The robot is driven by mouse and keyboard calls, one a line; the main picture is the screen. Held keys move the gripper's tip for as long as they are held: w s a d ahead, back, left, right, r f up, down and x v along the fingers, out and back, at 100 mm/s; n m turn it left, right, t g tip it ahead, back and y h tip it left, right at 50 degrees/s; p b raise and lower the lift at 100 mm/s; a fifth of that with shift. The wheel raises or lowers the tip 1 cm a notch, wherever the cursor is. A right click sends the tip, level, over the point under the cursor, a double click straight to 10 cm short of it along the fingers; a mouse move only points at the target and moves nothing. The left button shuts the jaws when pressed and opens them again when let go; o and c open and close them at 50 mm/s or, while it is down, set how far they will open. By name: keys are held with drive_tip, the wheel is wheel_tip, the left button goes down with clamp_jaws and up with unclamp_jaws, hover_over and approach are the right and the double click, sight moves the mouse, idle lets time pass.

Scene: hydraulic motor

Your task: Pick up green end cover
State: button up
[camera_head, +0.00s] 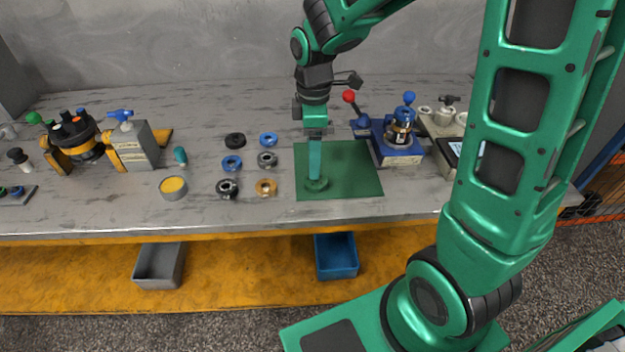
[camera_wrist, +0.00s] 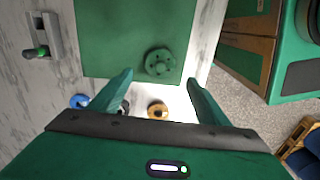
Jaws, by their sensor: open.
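The green end cover (camera_head: 317,185) is a round flanged disc lying on the green mat (camera_head: 357,176), near the mat's front left corner. In the wrist view the green end cover (camera_wrist: 159,62) shows its raised hub and small flange holes, and it lies just beyond the fingertips. My gripper (camera_head: 314,176) points down over the cover in the head view. In the wrist view my gripper (camera_wrist: 158,83) has its two green fingers spread wide with nothing between them. Whether a finger touches the cover cannot be told.
Several rings and covers, including an orange one (camera_head: 266,187) and a black-grey one (camera_head: 228,188), lie left of the mat. A blue press with a red knob (camera_head: 398,147) stands at the mat's right. The mat's right half is clear.

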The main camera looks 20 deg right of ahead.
drive_tip(key=shift+s+d+f, duration=0.1)
drive_tip(key=shift+d+f, duration=0.05)
drive_tip(key=shift+f, duration=1.7)
drive_tip(key=shift+d+f, duration=0.15)
drive_tip(key=shift+f, duration=1.65)
drive_tip(key=c, duration=1.3)
